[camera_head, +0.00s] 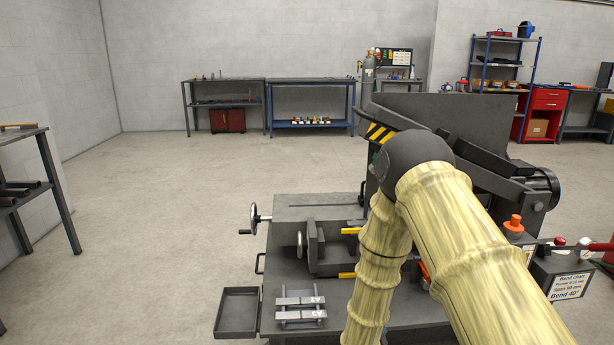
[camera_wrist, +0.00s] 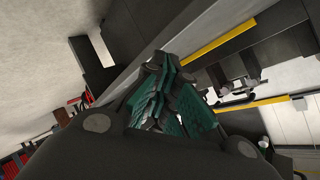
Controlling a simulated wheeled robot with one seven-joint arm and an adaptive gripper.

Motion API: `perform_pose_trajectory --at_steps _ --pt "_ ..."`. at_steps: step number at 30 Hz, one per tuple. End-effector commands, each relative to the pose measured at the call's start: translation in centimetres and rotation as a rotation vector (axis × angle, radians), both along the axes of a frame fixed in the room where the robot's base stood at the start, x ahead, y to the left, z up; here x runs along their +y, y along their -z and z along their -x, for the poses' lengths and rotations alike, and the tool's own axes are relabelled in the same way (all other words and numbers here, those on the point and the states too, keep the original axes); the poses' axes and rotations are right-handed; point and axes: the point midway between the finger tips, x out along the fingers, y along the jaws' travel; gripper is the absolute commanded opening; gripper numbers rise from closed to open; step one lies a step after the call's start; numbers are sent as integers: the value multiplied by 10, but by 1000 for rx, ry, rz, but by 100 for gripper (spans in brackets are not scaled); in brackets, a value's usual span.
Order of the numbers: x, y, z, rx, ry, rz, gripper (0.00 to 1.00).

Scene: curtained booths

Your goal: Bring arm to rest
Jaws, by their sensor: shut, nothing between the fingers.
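My gripper (camera_wrist: 167,72) shows in the wrist view with its green-padded dark fingers drawn together at the tips. Nothing is seen between them. In the head view my arm, in a pale yellow ribbed cover, rises from the lower right, bends at a dark joint and runs down in front of the machine bench. My gripper is hidden there. The wrist view shows a grey machine edge and a yellow bar (camera_wrist: 222,40) beyond the fingers; I cannot tell the gap to them.
A grey machine bench (camera_head: 300,207) with a handwheel (camera_head: 254,218), an empty side tray (camera_head: 238,312) and metal bars labelled A2 and A3 (camera_head: 301,308) stands close in front. A bend chart box (camera_head: 566,285) is at the right. Open floor (camera_head: 170,220) lies to the left.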

Motion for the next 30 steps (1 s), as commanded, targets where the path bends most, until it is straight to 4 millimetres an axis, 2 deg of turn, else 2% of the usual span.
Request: perform_pose_trajectory --at_steps 1,5,6,11,15,18,21,30 --pt "-3 22 23 86 -56 25 0" --pt "-8 70 80 299 -222 89 0" --pt "-9 83 100 363 -275 106 0" --pt "-12 125 182 601 -489 154 0" --pt "-13 149 259 791 -685 175 0" --pt "-14 158 308 901 -815 180 0" --pt "-14 162 349 983 -925 178 0" --pt "-13 159 449 1160 -1197 143 0"
